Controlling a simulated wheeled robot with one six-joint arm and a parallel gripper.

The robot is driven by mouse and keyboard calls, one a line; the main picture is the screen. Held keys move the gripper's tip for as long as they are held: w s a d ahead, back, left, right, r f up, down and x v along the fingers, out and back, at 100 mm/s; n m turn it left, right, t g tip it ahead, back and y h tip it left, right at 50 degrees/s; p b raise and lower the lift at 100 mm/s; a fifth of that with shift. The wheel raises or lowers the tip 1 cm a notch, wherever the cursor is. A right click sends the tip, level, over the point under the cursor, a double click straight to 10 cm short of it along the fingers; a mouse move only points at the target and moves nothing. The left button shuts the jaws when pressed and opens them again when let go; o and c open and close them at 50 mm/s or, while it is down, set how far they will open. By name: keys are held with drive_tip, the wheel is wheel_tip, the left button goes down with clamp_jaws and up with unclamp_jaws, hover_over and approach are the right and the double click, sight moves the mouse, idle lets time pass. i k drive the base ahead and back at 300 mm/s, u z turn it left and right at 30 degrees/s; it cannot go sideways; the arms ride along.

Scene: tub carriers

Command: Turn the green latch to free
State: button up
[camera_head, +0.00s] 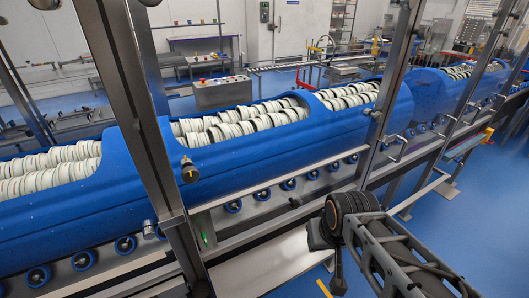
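A small green spot (203,238) shows on a grey metal plate beside the steel upright, below the blue machine housing. It is too small to tell whether it is the green latch, or how it is turned. No other clear green latch shows. My arm reaches in from the lower right. Its dark end, with my gripper (320,236), is right of the green spot and apart from it. The fingers cannot be made out, so whether they are open or shut is unclear.
A long blue machine (240,150) holds rows of white tubs (235,122). Steel uprights (140,115) stand in front of it. A metal ledge (262,262) runs below, between the machine and my arm. The blue floor (485,220) at right is clear.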

sight(203, 236)
drive_tip(key=z, duration=0.1)
drive_tip(key=k, duration=0.85)
drive_tip(key=u, duration=1.75)
